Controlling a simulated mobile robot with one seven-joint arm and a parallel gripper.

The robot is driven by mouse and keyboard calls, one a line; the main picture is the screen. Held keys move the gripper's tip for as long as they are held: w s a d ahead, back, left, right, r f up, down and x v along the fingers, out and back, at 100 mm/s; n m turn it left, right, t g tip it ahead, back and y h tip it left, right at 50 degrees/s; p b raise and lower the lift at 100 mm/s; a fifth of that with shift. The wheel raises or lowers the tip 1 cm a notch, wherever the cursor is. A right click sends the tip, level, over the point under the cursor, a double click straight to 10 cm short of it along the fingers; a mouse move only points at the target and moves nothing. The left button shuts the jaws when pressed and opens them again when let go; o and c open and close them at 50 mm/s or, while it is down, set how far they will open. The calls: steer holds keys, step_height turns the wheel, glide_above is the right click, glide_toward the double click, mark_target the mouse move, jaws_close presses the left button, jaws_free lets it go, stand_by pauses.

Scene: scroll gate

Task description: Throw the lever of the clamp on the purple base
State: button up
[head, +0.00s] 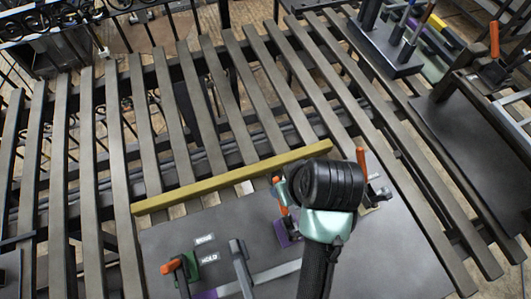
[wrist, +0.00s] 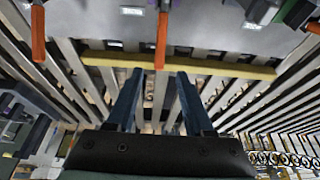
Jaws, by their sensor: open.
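The clamp on the purple base (head: 287,232) stands on the dark table, with its orange lever (head: 280,203) raised. My arm partly covers this clamp in the head view. My gripper (wrist: 160,72) is open and empty. In the wrist view an orange lever (wrist: 162,38), seemingly this clamp's, shows between and beyond my two fingertips; I cannot tell if it touches them. Its base is out of that view.
A clamp on a green base (head: 183,268) with an orange lever stands to the left, and another orange-levered clamp (head: 372,190) to the right. A yellow bar (head: 235,178) runs along the table's far edge before the slatted gate (head: 160,120). A dark tool block (head: 385,48) stands beyond.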

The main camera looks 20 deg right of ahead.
steer(key=x, duration=0.6)
steer(key=p+x, duration=0.1)
steer(key=x, duration=0.5)
steer(key=shift+w+f, duration=0.3)
steer(key=shift+w, duration=0.1)
steer(key=shift+c, duration=0.3)
jaws_close()
stand_by(0.7)
